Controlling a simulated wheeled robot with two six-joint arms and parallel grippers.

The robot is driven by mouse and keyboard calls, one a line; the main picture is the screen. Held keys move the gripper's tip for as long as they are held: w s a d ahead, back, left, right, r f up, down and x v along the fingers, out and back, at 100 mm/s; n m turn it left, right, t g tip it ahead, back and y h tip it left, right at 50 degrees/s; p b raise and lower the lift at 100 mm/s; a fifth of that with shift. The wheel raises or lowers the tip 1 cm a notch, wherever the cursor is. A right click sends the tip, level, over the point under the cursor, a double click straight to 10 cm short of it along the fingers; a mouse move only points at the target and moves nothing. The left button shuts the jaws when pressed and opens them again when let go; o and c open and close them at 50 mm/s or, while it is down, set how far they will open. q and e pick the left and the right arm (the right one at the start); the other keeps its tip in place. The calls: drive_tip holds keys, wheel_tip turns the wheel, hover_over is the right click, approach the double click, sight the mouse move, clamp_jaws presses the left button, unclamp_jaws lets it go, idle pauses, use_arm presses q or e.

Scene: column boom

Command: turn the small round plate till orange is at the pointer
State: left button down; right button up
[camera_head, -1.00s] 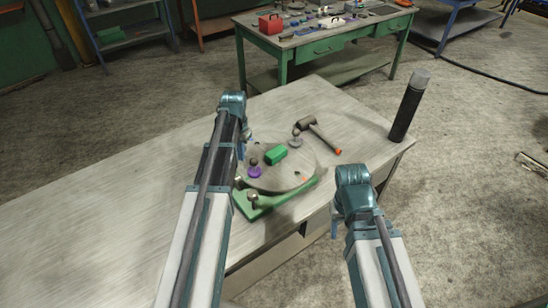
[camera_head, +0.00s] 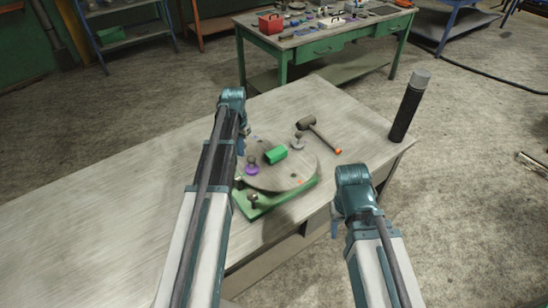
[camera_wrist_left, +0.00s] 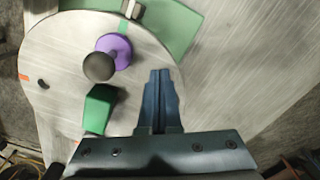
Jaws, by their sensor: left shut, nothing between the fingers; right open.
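The round grey plate (camera_head: 300,165) sits on a green base (camera_head: 262,205); the wrist view shows it too (camera_wrist_left: 60,55). It carries a green block (camera_head: 275,154), a purple-based knob (camera_head: 251,168) and a grey knob (camera_head: 298,143). An orange mark (camera_wrist_left: 24,77) is on the rim at left in the wrist view. A green mark (camera_wrist_left: 123,27) lies near a small post (camera_wrist_left: 131,8), possibly the pointer. My left gripper (camera_wrist_left: 160,75) is shut and empty, by the plate's edge, right of the purple knob (camera_wrist_left: 115,48). My right gripper (camera_head: 334,228) is open in front of the table, partly hidden.
A hammer (camera_head: 318,133) lies behind the plate. A tall black cylinder with a grey top (camera_head: 405,110) stands at the table's right corner. The left part of the table (camera_head: 110,200) is clear. A green workbench (camera_head: 318,48) stands behind.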

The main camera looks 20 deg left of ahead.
use_arm(q)
drive_tip(key=shift+w+a, duration=0.3)
drive_tip(key=shift+w, duration=0.4)
drive_tip(key=shift+w+a, duration=0.15)
drive_tip(key=shift+w, duration=0.9)
drive_tip(key=shift+w, duration=0.7)
